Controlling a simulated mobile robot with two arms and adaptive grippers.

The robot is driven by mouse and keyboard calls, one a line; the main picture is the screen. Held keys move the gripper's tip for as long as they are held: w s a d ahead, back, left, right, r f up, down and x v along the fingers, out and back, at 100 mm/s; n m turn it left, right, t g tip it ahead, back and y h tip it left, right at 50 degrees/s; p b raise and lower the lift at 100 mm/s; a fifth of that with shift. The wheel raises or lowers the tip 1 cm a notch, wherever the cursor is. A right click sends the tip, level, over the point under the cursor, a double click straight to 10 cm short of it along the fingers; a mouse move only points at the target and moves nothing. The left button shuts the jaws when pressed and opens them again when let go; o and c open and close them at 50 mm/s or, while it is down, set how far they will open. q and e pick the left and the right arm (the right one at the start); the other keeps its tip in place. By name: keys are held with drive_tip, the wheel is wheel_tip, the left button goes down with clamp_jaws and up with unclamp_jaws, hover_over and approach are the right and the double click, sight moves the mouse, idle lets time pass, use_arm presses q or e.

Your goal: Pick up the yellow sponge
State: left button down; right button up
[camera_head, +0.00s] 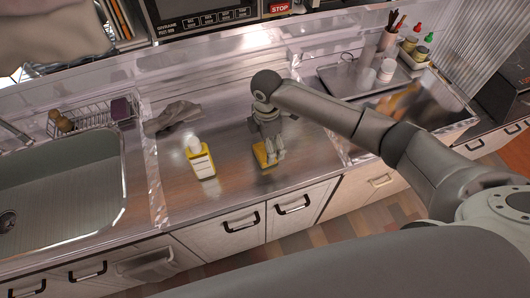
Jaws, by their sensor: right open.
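The yellow sponge (260,154) lies on the metal counter, right of the middle section near its front edge. My right gripper (270,154) is directly over it, pointing down, with its fingers at the sponge and covering part of it. The jaws are open; I cannot tell whether the fingers touch the sponge. My left gripper is not in view.
A yellow bottle with a white top (201,162) stands left of the sponge. A grey cloth (172,116) lies behind the bottle. A sink (60,190) is at the left, with a wire rack (92,117) behind it. Jars and a tray are at the back right.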

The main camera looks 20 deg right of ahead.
sight(265, 151)
drive_tip(key=shift+a+f+p, duration=0.1)
drive_tip(key=shift+f+p, duration=0.2)
drive_tip(key=shift+f, duration=0.35)
drive_tip(key=shift+a+f+p, duration=0.15)
drive_tip(key=shift+f+p, duration=0.35)
drive_tip(key=shift+f, duration=1.6)
drive_tip(key=c, duration=0.9)
